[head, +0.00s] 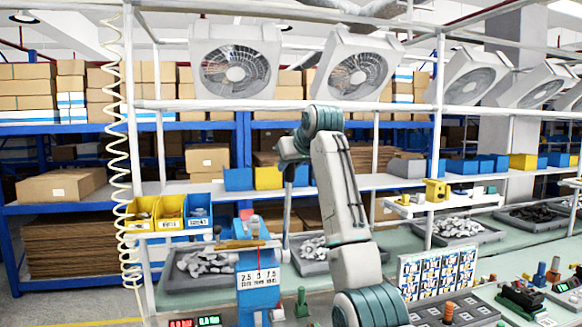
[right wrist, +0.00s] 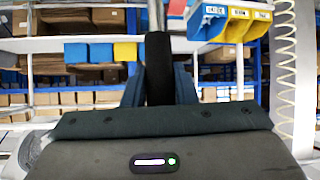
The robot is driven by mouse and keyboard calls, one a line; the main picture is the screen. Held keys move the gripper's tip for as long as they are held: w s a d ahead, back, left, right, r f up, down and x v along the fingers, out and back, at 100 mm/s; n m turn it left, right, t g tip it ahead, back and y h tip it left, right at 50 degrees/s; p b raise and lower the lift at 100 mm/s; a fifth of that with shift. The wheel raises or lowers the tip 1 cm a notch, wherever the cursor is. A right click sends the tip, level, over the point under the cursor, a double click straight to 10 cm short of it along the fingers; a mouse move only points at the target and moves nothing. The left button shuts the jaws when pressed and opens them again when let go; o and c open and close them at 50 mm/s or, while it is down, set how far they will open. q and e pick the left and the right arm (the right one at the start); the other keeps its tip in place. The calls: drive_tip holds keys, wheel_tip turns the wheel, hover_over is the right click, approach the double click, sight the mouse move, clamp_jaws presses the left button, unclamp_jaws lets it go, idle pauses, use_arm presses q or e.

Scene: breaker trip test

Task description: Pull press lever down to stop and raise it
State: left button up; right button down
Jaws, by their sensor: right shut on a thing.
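The press lever (head: 287,215) stands as a thin, near-upright rod left of my right arm in the head view. My right gripper (head: 289,163) is at its upper end, partly hidden by my own wrist. In the right wrist view, the lever's black grip (right wrist: 158,60) lies between the two blue fingers of my right gripper (right wrist: 159,92), which are shut on it. The lever's foot is not clear. My left gripper is not in view.
Grey trays of metal parts (head: 205,265) lie on the green bench behind. Yellow bins (head: 170,210) and a coiled white hose (head: 118,150) are at left. A picture-card panel (head: 437,270) and a small green knob (head: 301,302) are near my arm.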

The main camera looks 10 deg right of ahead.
idle(0.3)
drive_tip(key=c, duration=1.2)
unclamp_jaws()
drive_tip(key=shift+w, duration=0.15)
drive_tip(key=shift+o, duration=0.2)
drive_tip(key=shift+s+d+r+b, duration=0.1)
drive_tip(key=shift+s+r+b, duration=0.05)
drive_tip(key=shift+s+b, duration=0.35)
drive_tip(key=b+v, duration=0.5)
drive_tip(key=v, duration=0.4)
drive_tip(key=shift+s+r, duration=0.25)
drive_tip(key=shift+r, duration=0.05)
